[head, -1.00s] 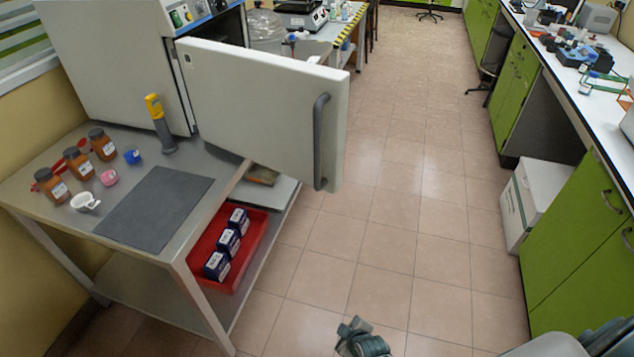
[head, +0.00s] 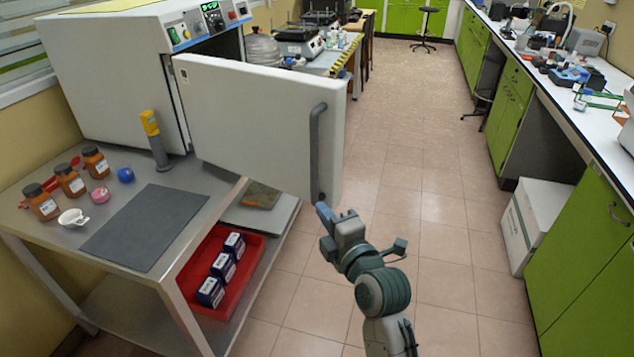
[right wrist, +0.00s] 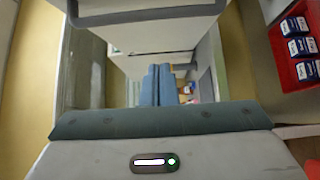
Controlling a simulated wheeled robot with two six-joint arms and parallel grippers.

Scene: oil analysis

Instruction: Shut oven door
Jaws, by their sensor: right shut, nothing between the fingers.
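The white oven (head: 110,75) stands on a metal bench at the left of the head view. Its thick white door (head: 250,125) is wide open, swung out over the bench edge toward the aisle. A grey vertical handle (head: 316,150) is on the door's right end. My right gripper (head: 326,213) is just below the handle's lower end; I cannot tell whether it touches. In the right wrist view its blue fingers (right wrist: 157,85) are together with nothing between them. My left gripper is not in view.
Brown bottles (head: 70,180), a yellow-topped tool (head: 154,140) and a grey mat (head: 143,225) are on the bench. A red tray (head: 258,285) with blue boxes is on the lower shelf. The aisle floor right of the door is clear.

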